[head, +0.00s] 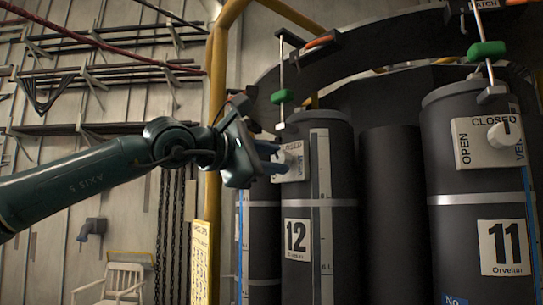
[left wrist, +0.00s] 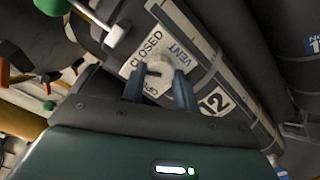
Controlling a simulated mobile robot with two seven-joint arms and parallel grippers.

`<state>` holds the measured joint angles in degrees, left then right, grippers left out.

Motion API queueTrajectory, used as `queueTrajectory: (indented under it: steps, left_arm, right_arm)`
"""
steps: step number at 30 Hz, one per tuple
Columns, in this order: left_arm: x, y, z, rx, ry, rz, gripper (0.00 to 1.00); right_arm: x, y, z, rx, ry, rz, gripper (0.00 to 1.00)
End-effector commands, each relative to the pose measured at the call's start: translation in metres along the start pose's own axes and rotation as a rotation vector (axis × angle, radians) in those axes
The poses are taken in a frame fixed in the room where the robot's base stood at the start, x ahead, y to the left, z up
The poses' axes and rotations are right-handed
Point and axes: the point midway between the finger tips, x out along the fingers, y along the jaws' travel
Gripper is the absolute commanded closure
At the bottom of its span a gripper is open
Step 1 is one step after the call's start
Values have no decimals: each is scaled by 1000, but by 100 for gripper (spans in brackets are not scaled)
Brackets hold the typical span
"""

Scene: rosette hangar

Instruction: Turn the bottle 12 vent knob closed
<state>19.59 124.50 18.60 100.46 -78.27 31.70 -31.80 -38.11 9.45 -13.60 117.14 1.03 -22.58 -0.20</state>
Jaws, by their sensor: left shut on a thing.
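Bottle 12 (head: 296,265) is a dark grey cylinder with a white "12" label and a pale vent plate (head: 295,147) near its top. In the left wrist view the plate (left wrist: 149,45) reads CLOSED and VENT, with the OPEN lettering partly covered. Its white vent knob (left wrist: 158,70) sits between the two blue fingers of my left gripper (left wrist: 159,82), which is shut on it. In the head view my left gripper (head: 278,160) reaches the plate from the left, and its fingers cover part of the knob. The knob's exact angle is hard to tell. My right gripper is not in view.
Bottle 11 (head: 460,240) stands to the right with its own vent plate and white knob (head: 503,133). Green-handled valves (head: 283,97) hang above the bottles. A yellow pipe (head: 216,110) rises behind my arm. A white chair (head: 122,280) stands lower left.

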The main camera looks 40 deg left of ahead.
Motion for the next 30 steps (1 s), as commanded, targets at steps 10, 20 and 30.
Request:
queueTrajectory:
  steps: [10,20,30]
  left_arm:
    - [0,1,1,297,-1,0,93]
    - [0,1,0,470,0,0,93]
    - [0,1,0,524,0,0,93]
  right_arm:
    - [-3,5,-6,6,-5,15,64]
    - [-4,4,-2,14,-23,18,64]
    - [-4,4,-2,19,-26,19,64]
